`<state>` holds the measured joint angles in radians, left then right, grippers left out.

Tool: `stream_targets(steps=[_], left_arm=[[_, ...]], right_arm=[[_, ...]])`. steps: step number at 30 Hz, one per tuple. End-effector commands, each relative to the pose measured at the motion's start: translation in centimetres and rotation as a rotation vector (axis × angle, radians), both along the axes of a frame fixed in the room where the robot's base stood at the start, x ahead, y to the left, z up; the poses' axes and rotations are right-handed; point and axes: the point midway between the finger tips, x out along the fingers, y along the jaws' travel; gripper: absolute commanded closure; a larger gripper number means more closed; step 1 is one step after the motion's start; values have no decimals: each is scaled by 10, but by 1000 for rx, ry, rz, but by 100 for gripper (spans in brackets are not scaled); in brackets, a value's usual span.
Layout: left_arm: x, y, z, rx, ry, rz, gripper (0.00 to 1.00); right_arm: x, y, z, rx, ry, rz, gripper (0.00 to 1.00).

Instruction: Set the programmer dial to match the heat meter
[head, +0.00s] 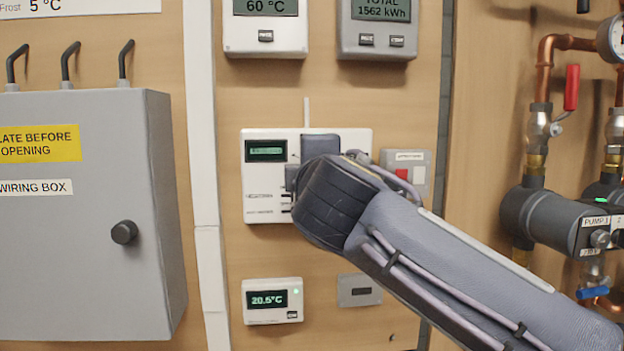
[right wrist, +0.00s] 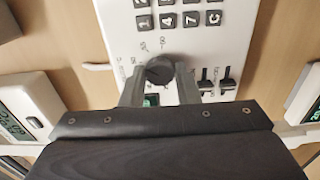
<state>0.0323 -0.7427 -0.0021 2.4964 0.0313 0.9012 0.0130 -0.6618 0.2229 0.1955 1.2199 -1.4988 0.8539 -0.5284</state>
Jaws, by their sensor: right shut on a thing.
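The programmer (head: 256,190) is a white wall unit with a small green display (head: 266,151), too small to read. My right arm covers much of it in the head view. In the right wrist view, my right gripper (right wrist: 160,78) is shut on the dark round programmer dial (right wrist: 157,71), one finger on each side. Marks surround the dial, but its setting is not readable. The grey heat meter (head: 378,41) is at the top; its screen (head: 381,10) reads "TOTAL 1562 kWh". My left gripper is not in view.
A keypad (right wrist: 189,19) and slide switches (right wrist: 216,84) are near the dial. A red switch (head: 402,174) sits right of the programmer. A grey wiring box (head: 80,260) juts out at left. Pipes and a pump (head: 550,222) are at right. A thermostat (head: 272,301) reads 20.5°C.

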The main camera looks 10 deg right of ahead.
Motion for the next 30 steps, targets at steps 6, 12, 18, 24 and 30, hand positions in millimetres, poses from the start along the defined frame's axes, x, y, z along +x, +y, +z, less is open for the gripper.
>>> stream_targets(steps=[6,12,18,24,30], left_arm=[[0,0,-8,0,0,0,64],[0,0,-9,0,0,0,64],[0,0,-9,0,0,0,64],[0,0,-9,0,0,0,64],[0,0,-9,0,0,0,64]], right_arm=[[0,0,-2,80,2,-1,94],[0,0,-1,109,2,-1,94],[0,0,-1,113,3,-1,94],[0,0,-1,112,3,-2,70],[0,0,-1,112,2,-1,50]])
